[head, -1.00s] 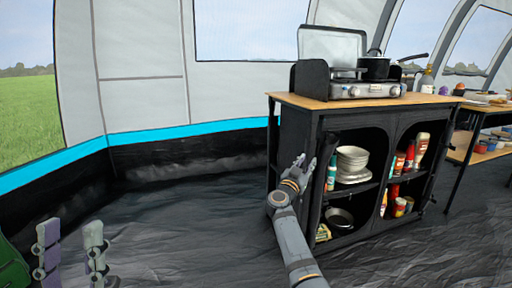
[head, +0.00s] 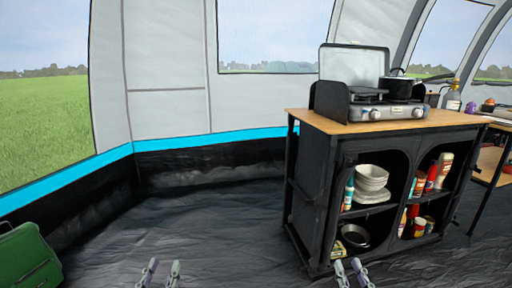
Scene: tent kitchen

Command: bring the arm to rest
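My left gripper (head: 161,272) shows at the bottom edge, left of centre. Its two fingers are apart with dark floor between them, and it holds nothing that I can see. My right gripper (head: 352,272) shows at the bottom edge, right of centre, in front of the lower left part of the cabinet in the picture. Its two fingers are also apart and empty. Only the finger ends show; the rest of both arms is below the picture.
A black cabinet (head: 312,192) with a wooden top stands right of centre, with a stove (head: 385,112), a pot (head: 396,87) and shelved dishes (head: 372,178). A green case (head: 28,262) lies at lower left. The dark floor (head: 200,225) between is clear.

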